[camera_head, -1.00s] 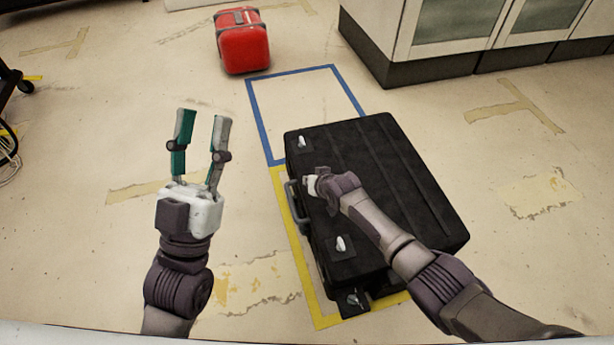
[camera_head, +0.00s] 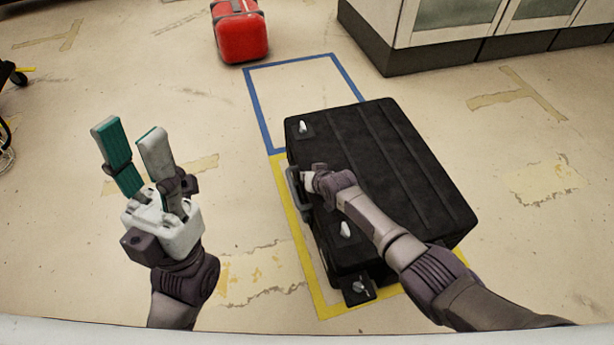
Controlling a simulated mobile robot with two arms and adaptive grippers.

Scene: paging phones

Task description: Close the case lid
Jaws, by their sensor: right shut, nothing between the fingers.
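The black case (camera_head: 400,150) lies on the floor inside a yellow tape outline. Its ridged lid lies flat over the body; I cannot tell whether the seam is fully closed. Two pale latches show on the lid's left edge, one at the far end (camera_head: 303,127) and one nearer (camera_head: 345,230). A carry handle (camera_head: 294,188) is on the left side. My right gripper (camera_head: 308,179) is shut, at the lid's left edge by the handle; its arm hides part of the lid. My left gripper (camera_head: 128,130) is open and empty, left of the case.
A red case (camera_head: 240,38) stands at the back. A blue tape outline (camera_head: 258,112) on the floor behind the black case is empty. A white cabinet (camera_head: 480,38) stands at the back right. The floor left of the black case is clear.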

